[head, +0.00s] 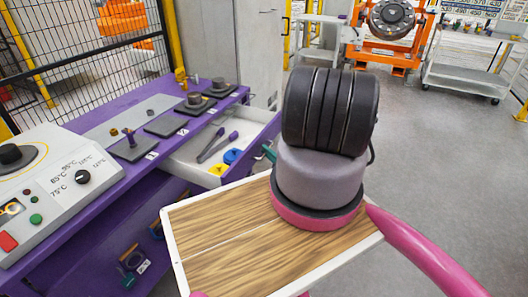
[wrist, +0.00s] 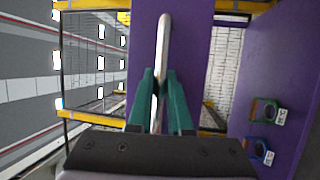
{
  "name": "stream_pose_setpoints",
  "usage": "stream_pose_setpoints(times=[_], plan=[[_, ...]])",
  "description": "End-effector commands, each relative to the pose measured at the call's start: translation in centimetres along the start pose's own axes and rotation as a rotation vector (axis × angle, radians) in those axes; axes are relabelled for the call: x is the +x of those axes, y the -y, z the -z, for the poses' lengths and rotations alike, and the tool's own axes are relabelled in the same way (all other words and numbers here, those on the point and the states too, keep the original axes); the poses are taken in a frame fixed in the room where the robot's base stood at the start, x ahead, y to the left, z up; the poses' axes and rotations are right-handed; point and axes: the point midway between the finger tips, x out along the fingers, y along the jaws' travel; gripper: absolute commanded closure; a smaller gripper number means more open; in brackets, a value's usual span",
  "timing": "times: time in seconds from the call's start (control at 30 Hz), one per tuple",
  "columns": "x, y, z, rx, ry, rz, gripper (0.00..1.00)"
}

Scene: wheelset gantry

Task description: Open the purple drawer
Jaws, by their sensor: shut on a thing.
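The purple drawer (head: 253,148) stands partly pulled out of the purple workbench (head: 75,215) in the head view. Its pale inside shows a dark caliper-like tool (head: 212,145), a blue piece (head: 232,155) and a yellow piece (head: 217,169). My gripper (head: 268,153) is at the drawer's front, mostly hidden behind my arm. In the wrist view my gripper's teal fingers (wrist: 160,78) are closed around the pale bar handle (wrist: 165,32) on the purple drawer front (wrist: 190,55).
A control box (head: 60,185) with a knob and coloured buttons sits on the bench at left. Dark pads (head: 166,126) lie on the bench top. A grey cabinet (head: 235,50) stands behind. Grey floor (head: 450,150) is clear at right, before a cart (head: 470,70).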

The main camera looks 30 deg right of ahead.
Motion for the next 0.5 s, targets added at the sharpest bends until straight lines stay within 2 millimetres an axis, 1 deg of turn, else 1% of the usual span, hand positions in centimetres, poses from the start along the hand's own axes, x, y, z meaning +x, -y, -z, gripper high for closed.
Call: stream_pose_setpoints(times=[0.2,0.23,0.27,0.3,0.5], plan=[[-0.09,0.08,0.02,0.001,0.001,0.002,1.00],[-0.09,0.08,0.02,0.001,0.001,0.002,0.79],[-0.08,0.08,0.02,0.001,0.001,0.002,0.67],[-0.08,0.08,0.02,0.001,0.001,0.002,0.53],[-0.03,0.05,0.01,0.000,0.000,0.001,0.53]])
